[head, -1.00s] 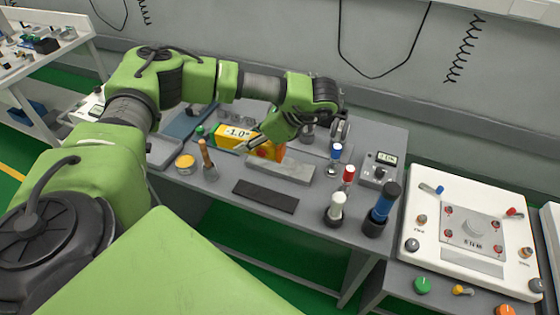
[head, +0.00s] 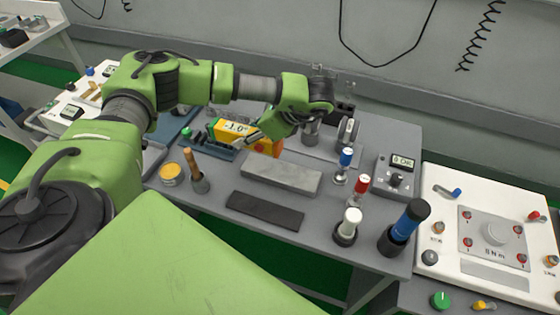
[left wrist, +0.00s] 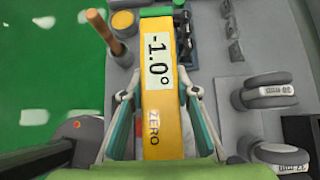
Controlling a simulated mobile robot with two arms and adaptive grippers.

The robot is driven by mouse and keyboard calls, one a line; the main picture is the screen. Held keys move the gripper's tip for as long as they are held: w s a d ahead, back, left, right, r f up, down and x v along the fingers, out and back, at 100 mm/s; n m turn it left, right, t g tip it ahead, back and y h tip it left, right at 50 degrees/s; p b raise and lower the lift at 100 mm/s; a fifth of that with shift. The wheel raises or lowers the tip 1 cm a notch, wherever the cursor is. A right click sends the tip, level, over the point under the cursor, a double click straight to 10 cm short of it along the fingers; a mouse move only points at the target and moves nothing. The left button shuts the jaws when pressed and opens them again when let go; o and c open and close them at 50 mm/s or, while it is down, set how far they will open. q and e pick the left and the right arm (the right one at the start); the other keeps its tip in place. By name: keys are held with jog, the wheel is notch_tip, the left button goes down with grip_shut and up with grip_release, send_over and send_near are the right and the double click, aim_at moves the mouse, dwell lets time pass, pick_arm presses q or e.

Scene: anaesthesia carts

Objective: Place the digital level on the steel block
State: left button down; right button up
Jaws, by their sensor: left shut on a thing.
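The digital level (head: 228,130) is a yellow box with a white display reading -1.0°. It is behind and left of the steel block, a pale grey slab (head: 282,175) lying on the bench. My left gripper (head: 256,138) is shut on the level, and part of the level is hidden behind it. In the left wrist view the level (left wrist: 157,105) lies lengthwise between the two fingers (left wrist: 158,98), with ZERO printed below the display. How high the level is above the bench is hard to tell. My right gripper is not in view.
A dark flat bar (head: 265,211) lies in front of the block. A wooden-handled tool (head: 197,172) and yellow tin (head: 171,174) stand to the left. Red (head: 359,188), blue (head: 343,165) and white-topped (head: 348,226) pieces stand to the right. The block's top looks clear.

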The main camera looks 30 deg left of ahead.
aim_at(263, 142)
pick_arm(q)
jog(key=d, duration=0.1)
jog(key=w+d+f, duration=0.1)
jog(key=w+d, duration=0.1)
jog(key=d, duration=0.1)
jog(key=shift+f, duration=0.4)
jog(key=d+f, duration=0.1)
jog(key=f, duration=0.1)
jog(key=w+d+f+b, duration=0.1)
jog(key=w+d+f, duration=0.1)
jog(key=f, duration=0.1)
jog(key=shift+w+d+f, duration=0.2)
jog(key=shift+d+f, duration=0.1)
jog(key=shift+d, duration=0.05)
jog(key=f, duration=0.1)
jog(key=f+b, duration=0.1)
jog(key=f, duration=0.1)
jog(key=shift+d+f+b, duration=0.15)
jog(key=shift+d+b, duration=0.1)
jog(key=shift+b, duration=0.1)
jog(key=shift+w+f, duration=0.1)
jog(key=shift+f, duration=0.1)
jog(key=shift+r, duration=0.1)
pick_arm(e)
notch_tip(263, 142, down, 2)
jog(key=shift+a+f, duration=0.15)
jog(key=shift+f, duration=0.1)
